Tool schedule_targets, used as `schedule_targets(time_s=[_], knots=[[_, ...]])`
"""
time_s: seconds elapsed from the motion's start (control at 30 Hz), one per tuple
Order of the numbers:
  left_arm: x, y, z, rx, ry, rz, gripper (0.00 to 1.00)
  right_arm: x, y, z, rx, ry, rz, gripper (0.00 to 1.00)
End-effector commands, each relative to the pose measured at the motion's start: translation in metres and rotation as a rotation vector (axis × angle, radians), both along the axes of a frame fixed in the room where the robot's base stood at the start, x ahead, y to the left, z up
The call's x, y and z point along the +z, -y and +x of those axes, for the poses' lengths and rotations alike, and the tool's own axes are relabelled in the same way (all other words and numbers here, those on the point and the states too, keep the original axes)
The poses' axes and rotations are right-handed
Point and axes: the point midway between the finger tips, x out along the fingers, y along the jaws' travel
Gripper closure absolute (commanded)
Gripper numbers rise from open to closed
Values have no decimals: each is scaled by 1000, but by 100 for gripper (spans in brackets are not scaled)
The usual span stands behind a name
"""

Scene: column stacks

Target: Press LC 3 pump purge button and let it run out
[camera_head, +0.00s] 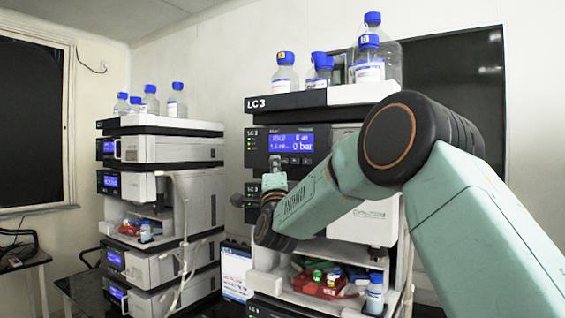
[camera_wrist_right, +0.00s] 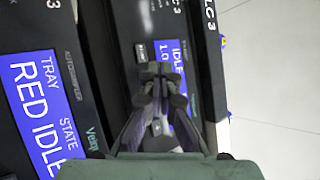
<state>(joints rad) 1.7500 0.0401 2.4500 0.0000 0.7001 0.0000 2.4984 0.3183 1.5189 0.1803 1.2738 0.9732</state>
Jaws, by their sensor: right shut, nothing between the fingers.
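The LC 3 stack carries its label on the top tray (camera_head: 258,103). A grey button (camera_wrist_right: 141,52) shows beside the fingertips, and another (camera_wrist_right: 156,128) shows lower down. My right gripper (camera_wrist_right: 160,70) is shut and empty, its tips at the pump's front panel. I cannot tell whether they touch a button. My left gripper is not in view.
Bottles with blue caps (camera_head: 285,75) stand on top of the stack. A second stack (camera_head: 172,149) is at left. An open compartment with a red tray (camera_head: 318,287) is below. A module display (camera_wrist_right: 38,105) reads "RED IDLE". A dark screen (camera_head: 455,90) hangs behind.

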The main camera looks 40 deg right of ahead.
Motion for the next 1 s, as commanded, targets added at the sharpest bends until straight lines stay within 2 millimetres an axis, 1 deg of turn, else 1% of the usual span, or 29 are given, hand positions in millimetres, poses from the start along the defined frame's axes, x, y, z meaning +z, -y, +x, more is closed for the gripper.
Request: schedule_targets(time_s=[0.4, 1.0], knots=[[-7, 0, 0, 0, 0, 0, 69, -1, 9, 2, 0, 0, 0, 100], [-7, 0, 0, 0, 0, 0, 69, 0, 12, 3, -1, 1, 0, 100]])
